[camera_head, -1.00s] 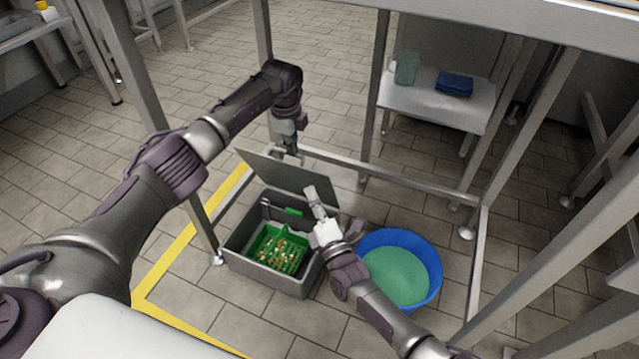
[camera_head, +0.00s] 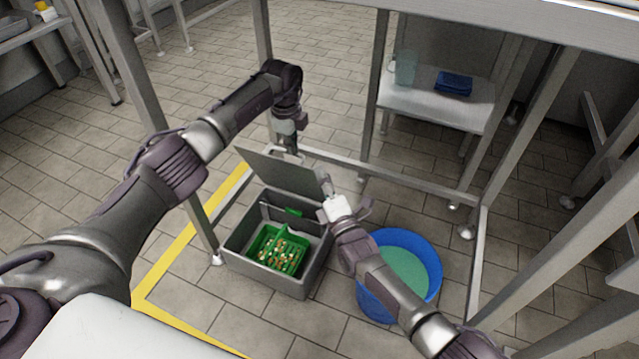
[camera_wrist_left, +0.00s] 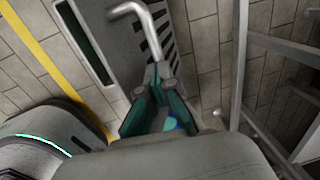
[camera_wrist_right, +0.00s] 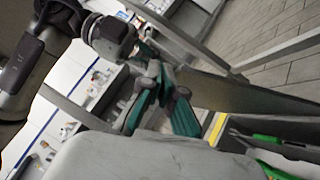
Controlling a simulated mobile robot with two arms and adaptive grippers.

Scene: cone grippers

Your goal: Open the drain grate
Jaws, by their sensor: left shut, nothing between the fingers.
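The drain is a grey box (camera_head: 268,282) on the floor with its flat grey lid (camera_head: 285,172) raised and tilted open at the back. Inside sits a green basket (camera_head: 268,240) holding small food bits. My left gripper (camera_head: 291,150) is behind the lid's top edge. In the left wrist view its fingers (camera_wrist_left: 160,75) are shut, close to a silver bent bar (camera_wrist_left: 150,25) over a slotted grey panel (camera_wrist_left: 115,35); contact is unclear. My right gripper (camera_head: 324,178) is beside the lid's right edge; in the right wrist view its fingers (camera_wrist_right: 157,70) are close together near the lid (camera_wrist_right: 250,97).
A blue bucket (camera_head: 432,268) stands right of the box, partly behind my right arm. Metal table legs and a low rail (camera_head: 410,180) surround the area. A low table (camera_head: 430,101) with a blue cloth (camera_head: 454,83) is behind. Yellow floor tape (camera_head: 176,249) runs at left.

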